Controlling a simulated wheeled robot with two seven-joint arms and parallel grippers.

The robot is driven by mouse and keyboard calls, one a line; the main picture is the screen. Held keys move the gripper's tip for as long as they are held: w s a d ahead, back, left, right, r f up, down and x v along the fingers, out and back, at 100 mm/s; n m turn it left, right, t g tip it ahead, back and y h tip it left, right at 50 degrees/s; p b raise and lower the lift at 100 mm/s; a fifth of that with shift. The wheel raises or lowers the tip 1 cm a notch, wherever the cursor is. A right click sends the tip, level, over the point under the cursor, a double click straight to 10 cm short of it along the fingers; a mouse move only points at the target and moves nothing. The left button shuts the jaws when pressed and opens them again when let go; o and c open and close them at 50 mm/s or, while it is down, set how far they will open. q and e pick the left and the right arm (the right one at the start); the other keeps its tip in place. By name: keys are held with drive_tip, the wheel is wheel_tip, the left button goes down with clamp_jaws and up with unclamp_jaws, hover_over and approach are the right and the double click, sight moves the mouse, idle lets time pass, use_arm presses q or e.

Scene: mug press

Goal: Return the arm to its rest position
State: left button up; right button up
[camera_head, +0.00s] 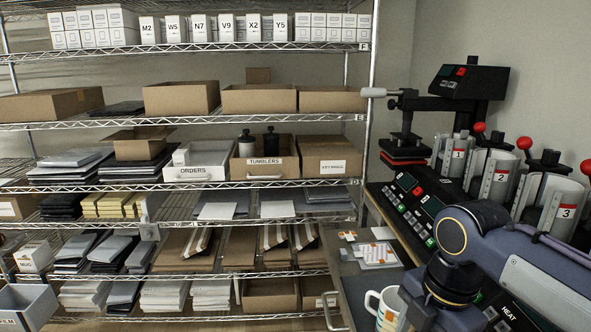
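One of my arms, the right by its side of the picture, comes in from the right edge. It bends at a dark joint above the bench and runs down out of the bottom edge. Its gripper is not visible, so I cannot see whether it holds anything. My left arm and gripper are out of view. A white mug (372,300) with an orange print stands at the bottom, left of my arm. My arm hides its right side, and the bottom edge cuts it off.
The mug presses (555,207), numbered 1 to 3 with red-knobbed levers, stand close behind my arm. A flat heat press (405,145) stands farther back. The bench (352,268) carries small printed sheets (378,254). A wire shelf (200,127) with boxes fills the left.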

drive_tip(key=s+f+m+t+y, duration=0.1)
drive_tip(key=s+f+m, duration=0.4)
drive_tip(key=m, duration=0.7)
drive_tip(key=s+d+f+m+t+y, duration=0.1)
drive_tip(key=s+f+m+t, duration=0.2)
drive_tip(key=m, duration=0.9)
drive_tip(key=s+f, duration=0.3)
drive_tip(key=s, duration=0.1)
drive_tip(key=shift+d+m+t+y, duration=0.3)
drive_tip(key=shift+t+y, duration=0.1)
